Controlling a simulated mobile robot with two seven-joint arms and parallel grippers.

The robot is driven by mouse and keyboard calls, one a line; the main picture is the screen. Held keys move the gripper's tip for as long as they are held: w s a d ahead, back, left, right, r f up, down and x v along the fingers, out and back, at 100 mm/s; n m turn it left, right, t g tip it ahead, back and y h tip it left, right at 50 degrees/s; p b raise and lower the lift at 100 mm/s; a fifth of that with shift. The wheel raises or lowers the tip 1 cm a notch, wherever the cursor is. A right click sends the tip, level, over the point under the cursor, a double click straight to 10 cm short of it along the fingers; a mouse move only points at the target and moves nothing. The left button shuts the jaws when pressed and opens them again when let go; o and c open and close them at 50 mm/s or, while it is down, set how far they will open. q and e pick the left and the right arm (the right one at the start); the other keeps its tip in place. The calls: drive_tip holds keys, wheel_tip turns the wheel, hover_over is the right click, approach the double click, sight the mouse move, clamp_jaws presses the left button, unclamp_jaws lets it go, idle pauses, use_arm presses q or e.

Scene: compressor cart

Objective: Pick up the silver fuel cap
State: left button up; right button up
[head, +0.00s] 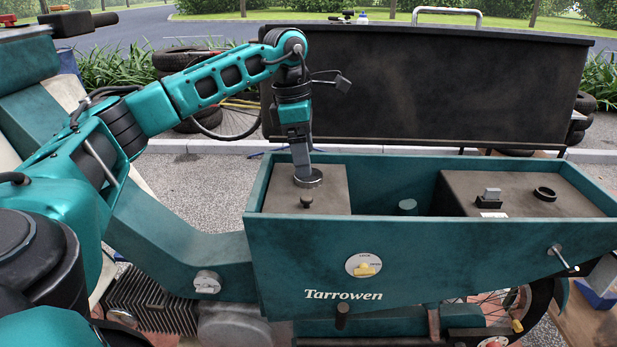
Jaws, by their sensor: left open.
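A round grey metal cap (308,181), which looks like the silver fuel cap, sits on the dark top of the left-hand block inside the teal cart box (440,255). My left gripper (302,172) reaches down over it from above, its fingertips at the cap's left and middle part. The gripper is open. The fingers hide part of the cap, and I cannot tell whether they touch it. My right gripper is not in view.
A small black knob (306,201) stands just in front of the cap. A dark raised lid (425,85) rises behind the box. An open recess separates the two tops.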

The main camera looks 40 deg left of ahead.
sight(316, 180)
use_arm(q)
drive_tip(key=shift+w+d+f, duration=0.1)
drive_tip(key=shift+w+f, duration=0.05)
drive_tip(key=shift+f, duration=0.85)
drive_tip(key=shift+w+f, duration=0.1)
drive_tip(key=shift+f, duration=0.85)
drive_tip(key=c, duration=1.1)
